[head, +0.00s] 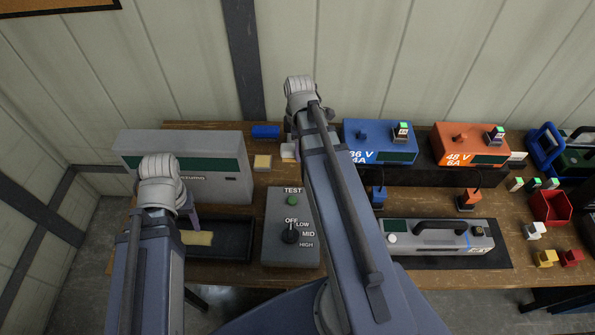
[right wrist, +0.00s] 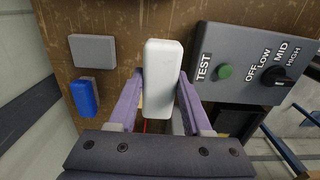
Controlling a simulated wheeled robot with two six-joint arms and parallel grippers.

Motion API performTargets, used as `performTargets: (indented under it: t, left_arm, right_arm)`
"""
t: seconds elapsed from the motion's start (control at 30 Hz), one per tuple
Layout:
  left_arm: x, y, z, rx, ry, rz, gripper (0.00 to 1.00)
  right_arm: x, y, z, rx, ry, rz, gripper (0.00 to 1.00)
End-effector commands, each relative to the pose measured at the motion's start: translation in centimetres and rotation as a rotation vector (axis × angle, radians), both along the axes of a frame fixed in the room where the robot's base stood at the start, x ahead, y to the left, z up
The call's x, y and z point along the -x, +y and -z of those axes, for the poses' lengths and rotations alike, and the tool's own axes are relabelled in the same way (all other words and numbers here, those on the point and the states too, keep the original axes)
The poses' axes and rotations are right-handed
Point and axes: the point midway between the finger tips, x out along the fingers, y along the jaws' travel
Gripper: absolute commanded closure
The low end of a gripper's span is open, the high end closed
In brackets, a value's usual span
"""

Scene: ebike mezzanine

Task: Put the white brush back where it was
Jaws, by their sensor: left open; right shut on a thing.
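The white brush (right wrist: 162,70) is a plain white block with rounded ends. My right gripper (right wrist: 160,80) is shut on it, one lavender finger at each side. I cannot tell if the brush touches the table. In the head view only a pale bit of the brush (head: 288,152) shows, left of my right arm, which hides most of that gripper. My left gripper (head: 189,208) is open, over the black tray at the left, partly hidden by its own wrist.
A blue block (right wrist: 83,98) and a grey block (right wrist: 92,50) lie near the brush. A yellowish block (head: 262,162) is left of it. The grey TEST box (head: 278,250) stands nearer me. The black tray (head: 232,246) holds a yellow piece (head: 197,238). Blue (head: 380,135) and orange chargers stand right.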

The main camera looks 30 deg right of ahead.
Motion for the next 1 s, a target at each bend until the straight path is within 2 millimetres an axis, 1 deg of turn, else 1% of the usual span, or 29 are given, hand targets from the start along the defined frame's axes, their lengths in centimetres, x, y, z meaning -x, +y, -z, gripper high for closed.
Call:
performTargets:
  t: [0.17, 0.5, 0.6, 0.77, 0.87, 1.0]
  left_arm:
    - [0.0, 0.0, 1.1, 0.0, 0.0, 0.0, 0.42]
    - [0.0, 0.0, 6.0, 0.0, 0.0, -0.002, 0.42]
    - [0.0, 0.0, 6.5, 0.0, 0.0, -0.002, 0.42]
    - [0.0, 0.0, 6.4, 0.0, 0.0, -0.002, 0.42]
    - [0.0, 0.0, 7.0, 0.0, 0.0, -0.002, 0.42]
    - [0.0, 0.0, 8.7, 0.0, 0.0, -0.002, 0.42]
  right_arm:
    - [0.0, 0.0, 1.1, 0.0, 0.0, 0.0, 1.0]
    - [0.0, 0.0, 6.0, 0.0, 0.0, 0.0, 1.0]
    - [0.0, 0.0, 6.5, 0.0, 0.0, 0.0, 1.0]
    - [0.0, 0.0, 6.4, 0.0, 0.0, 0.0, 1.0]
    - [0.0, 0.0, 7.0, 0.0, 0.0, 0.0, 1.0]
    - [0.0, 0.0, 8.7, 0.0, 0.0, 0.0, 1.0]
